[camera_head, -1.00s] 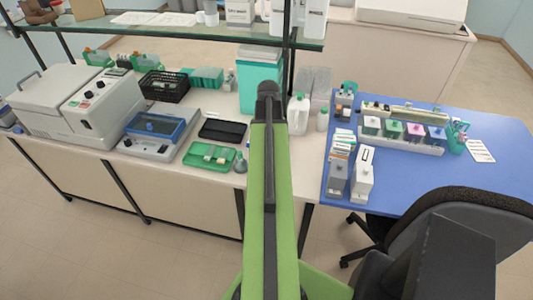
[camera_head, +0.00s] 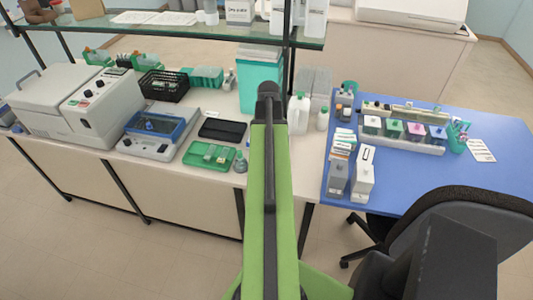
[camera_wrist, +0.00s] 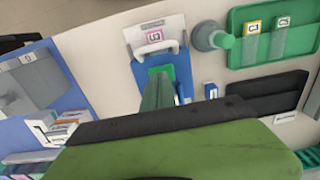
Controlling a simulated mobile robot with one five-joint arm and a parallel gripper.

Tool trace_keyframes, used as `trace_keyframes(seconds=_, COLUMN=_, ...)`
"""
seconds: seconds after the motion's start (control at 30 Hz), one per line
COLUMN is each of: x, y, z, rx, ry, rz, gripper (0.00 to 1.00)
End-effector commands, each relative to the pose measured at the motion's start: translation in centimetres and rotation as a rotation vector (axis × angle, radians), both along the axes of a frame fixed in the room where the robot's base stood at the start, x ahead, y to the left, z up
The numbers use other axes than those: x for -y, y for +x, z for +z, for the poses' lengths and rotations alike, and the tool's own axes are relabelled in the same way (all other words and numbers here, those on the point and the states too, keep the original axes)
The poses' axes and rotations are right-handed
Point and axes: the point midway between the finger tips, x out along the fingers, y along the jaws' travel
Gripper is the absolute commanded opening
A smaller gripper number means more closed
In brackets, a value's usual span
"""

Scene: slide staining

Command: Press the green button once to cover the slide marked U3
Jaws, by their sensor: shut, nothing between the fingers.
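In the wrist view, a white and blue device (camera_wrist: 134,72) stands on the pale bench with a white handle-like bar across it. A slide with a pink-edged label (camera_wrist: 155,37) lies at its far part; the small upside-down mark looks like U3. A bright green patch (camera_wrist: 162,70), which looks like the green button, shows on the device below the bar. My gripper (camera_wrist: 158,82) is shut and empty, its narrow green tip at or just above this patch; I cannot tell whether it touches. In the head view, my arm hides the device and gripper.
A grey-green bottle (camera_wrist: 208,38) stands close to the device's right. Beyond it are a green slide tray (camera_wrist: 240,58) and a black tray (camera_wrist: 268,88). In the head view, a blue table (camera_head: 427,190) with staining jars is right, and a shelf (camera_head: 165,30) crosses the back.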

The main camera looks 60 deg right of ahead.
Motion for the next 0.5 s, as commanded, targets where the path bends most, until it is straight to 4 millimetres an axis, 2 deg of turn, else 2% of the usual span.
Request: trace_keyframes(seconds=0.5, x=0.0, y=0.01, z=-0.87, rx=0.0, ry=0.0, rz=0.0, gripper=0.0)
